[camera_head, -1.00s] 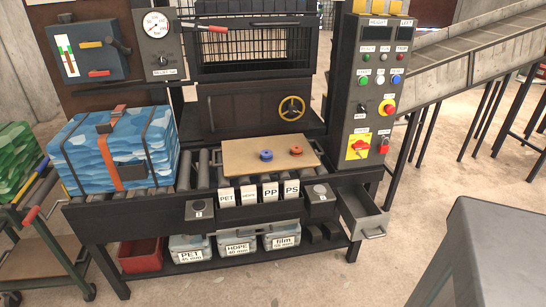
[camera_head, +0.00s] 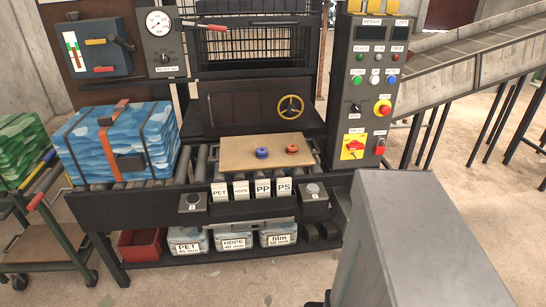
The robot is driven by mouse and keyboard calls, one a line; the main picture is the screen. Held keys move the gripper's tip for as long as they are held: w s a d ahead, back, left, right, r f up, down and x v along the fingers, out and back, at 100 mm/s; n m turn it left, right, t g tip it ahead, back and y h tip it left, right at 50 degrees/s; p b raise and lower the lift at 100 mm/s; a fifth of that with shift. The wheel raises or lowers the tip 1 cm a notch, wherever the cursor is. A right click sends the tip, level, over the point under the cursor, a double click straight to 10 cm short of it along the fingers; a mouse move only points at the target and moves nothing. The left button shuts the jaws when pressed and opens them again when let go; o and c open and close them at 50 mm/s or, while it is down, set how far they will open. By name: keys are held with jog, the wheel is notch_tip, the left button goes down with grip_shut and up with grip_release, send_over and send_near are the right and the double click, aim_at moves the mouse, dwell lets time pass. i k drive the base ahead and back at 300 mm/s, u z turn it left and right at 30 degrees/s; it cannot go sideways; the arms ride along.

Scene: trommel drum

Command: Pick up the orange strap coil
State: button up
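The orange strap coil (camera_head: 292,149) is a small orange-red ring. It lies flat on the tan board (camera_head: 236,161) at the front of the machine, to the right of a similar blue coil (camera_head: 262,153). The two coils are apart, and nothing covers the orange one. My gripper does not show in this view.
A large grey metal form (camera_head: 425,225), like a bench, fills the lower right foreground and hides the machine's lower right front. Label blocks (camera_head: 241,189) stand before the board. A control panel (camera_head: 371,100) rises to its right, a strapped blue bale (camera_head: 90,145) lies left.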

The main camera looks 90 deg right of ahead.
aim_at(292, 149)
jog(key=u, duration=0.15)
jog(key=k, duration=2.25)
jog(key=z, duration=0.55)
jog(key=i, duration=0.3)
jog(key=u, duration=0.15)
